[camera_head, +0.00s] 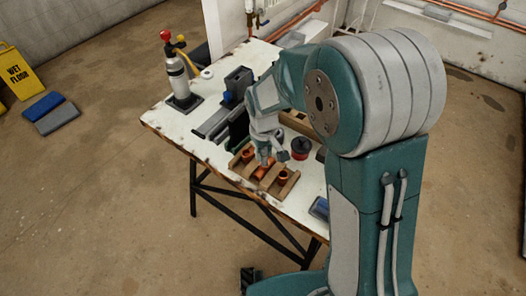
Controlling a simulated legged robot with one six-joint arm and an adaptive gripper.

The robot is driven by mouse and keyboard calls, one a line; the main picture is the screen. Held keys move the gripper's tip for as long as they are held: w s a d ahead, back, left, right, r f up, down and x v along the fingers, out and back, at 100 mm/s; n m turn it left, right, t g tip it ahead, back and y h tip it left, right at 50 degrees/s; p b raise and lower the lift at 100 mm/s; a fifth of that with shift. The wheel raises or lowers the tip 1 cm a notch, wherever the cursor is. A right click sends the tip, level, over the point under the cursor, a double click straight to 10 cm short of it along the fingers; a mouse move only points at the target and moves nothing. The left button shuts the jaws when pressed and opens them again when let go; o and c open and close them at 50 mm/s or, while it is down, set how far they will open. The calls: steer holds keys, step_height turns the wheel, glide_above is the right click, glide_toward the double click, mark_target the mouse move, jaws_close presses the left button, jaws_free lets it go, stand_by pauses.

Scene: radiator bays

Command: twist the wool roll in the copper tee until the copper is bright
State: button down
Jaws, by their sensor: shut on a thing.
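A wooden block (273,185) lies near the front edge of the white workbench and holds several copper fittings. The copper tee (262,173) sits in the middle of the block, orange-brown; how bright its inside is cannot be told at this size. My gripper (268,157) points down right above the tee. It is shut on a small grey thing, which looks like the wool roll (265,160), mostly hidden by the fingers. Its lower end meets or enters the tee's upper opening; I cannot tell how deep.
The worn workbench (172,128) also bears a gas torch (178,75), a dark vise-like tool (238,82), and a red-and-black tin (300,148) right of the block. A yellow wet floor sign (17,72) and blue and grey pads (50,112) are on the floor at left.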

steer(key=shift+r, duration=3.65)
